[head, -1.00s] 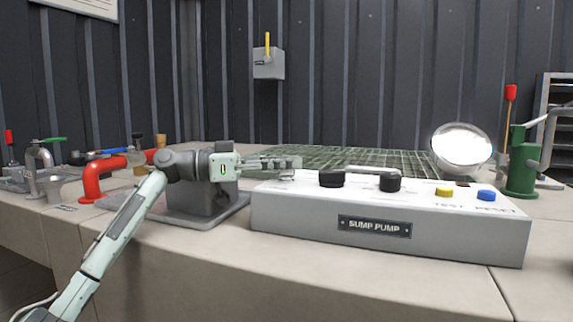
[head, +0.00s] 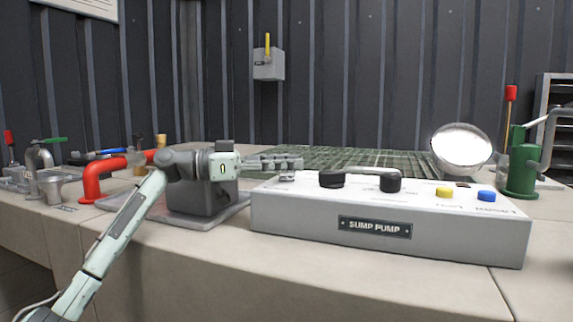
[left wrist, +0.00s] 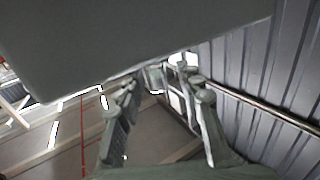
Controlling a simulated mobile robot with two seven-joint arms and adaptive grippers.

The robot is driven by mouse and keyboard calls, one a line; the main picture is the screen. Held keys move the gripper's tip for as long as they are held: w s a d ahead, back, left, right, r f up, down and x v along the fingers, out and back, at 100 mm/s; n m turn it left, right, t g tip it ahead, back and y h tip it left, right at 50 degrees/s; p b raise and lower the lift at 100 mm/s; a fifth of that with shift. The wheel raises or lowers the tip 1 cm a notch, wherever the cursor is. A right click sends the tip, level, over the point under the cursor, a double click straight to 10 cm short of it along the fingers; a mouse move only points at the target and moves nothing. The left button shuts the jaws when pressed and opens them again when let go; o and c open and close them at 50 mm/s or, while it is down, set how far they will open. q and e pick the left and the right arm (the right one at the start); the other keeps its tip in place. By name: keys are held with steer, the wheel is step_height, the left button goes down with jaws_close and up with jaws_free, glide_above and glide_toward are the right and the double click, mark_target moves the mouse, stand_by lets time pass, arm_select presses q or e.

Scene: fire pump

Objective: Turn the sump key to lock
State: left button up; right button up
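The sump pump box (head: 310,215) is a long grey case with a white top. At its left end a small silver key piece (head: 287,177) stands up, partly hidden by my fingers. My left gripper (head: 295,164) reaches in level from the left, its fingertips right over that key piece. In the left wrist view the two fingers (left wrist: 160,88) stand apart, with a small grey piece (left wrist: 154,78) between or just beyond the tips; contact cannot be told. The key's turn position is too small to read. My right gripper is not in view.
On the box are two black knobs (head: 331,179) (head: 390,183), a yellow button (head: 444,191) and a blue button (head: 486,195). A grey block (head: 200,198) on a plate stands under my left wrist. A red pipe (head: 92,180) is at left, a green pump (head: 522,165) at right.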

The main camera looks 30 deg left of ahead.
arm_select(q)
step_height(320, 180, up, 10)
steer(key=shift+f, duration=0.1)
stand_by(0.4)
